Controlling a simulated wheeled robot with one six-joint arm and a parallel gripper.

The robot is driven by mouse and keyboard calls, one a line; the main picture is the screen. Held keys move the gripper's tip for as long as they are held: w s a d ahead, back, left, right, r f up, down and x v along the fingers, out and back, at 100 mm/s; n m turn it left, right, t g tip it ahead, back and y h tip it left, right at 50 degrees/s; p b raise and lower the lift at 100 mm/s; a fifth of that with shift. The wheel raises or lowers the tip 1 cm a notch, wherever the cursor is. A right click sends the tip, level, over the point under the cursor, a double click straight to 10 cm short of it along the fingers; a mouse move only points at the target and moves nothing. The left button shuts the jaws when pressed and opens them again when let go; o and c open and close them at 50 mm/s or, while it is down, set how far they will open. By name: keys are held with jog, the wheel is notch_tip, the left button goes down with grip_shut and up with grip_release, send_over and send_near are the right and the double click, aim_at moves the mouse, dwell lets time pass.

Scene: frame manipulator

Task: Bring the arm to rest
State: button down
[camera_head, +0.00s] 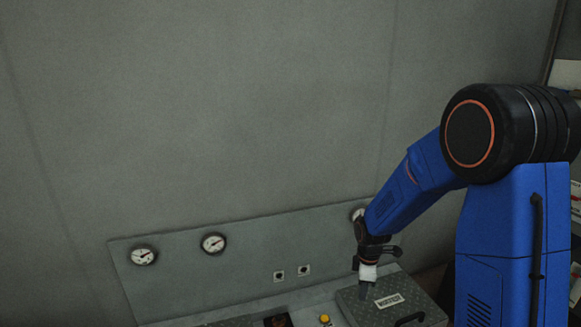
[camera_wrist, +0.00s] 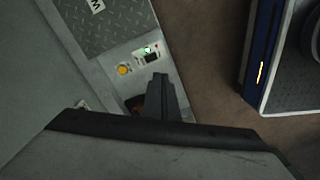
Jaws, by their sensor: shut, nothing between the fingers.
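My blue arm is bent at its black joint on the right of the head view and reaches down to the left. My gripper (camera_head: 363,291) points down at its end, in front of the panel and near the left edge of a tread-plate lid (camera_head: 372,314). In the wrist view my gripper (camera_wrist: 161,79) shows as dark fingers close together, shut and empty. They appear over the console near a small display (camera_wrist: 152,58). I cannot tell the exact gap between fingertips and console.
An upright grey panel (camera_head: 190,285) carries round gauges (camera_head: 214,243) and small switches. The console has a yellow button (camera_head: 324,319), also in the wrist view (camera_wrist: 124,69). The lid has a black handle (camera_head: 409,319). Brown floor (camera_wrist: 215,70) lies beside the console. The wall stands behind.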

jog(key=s+d+r+m+t, duration=0.15)
jog(key=s+r+m, duration=0.25)
jog(key=s+r, duration=0.4)
jog(key=s+d+r+m+t, duration=0.15)
jog(key=s+r+m, duration=0.3)
jog(key=r, duration=0.55)
jog(key=s+d+r+m, duration=0.1)
jog(key=s+r+m, duration=0.2)
jog(key=s, duration=0.6)
jog(key=s+d+r+m+t, duration=0.1)
jog(key=s+r+m, duration=0.3)
jog(key=s, duration=0.5)
jog(key=shift+d, duration=0.15)
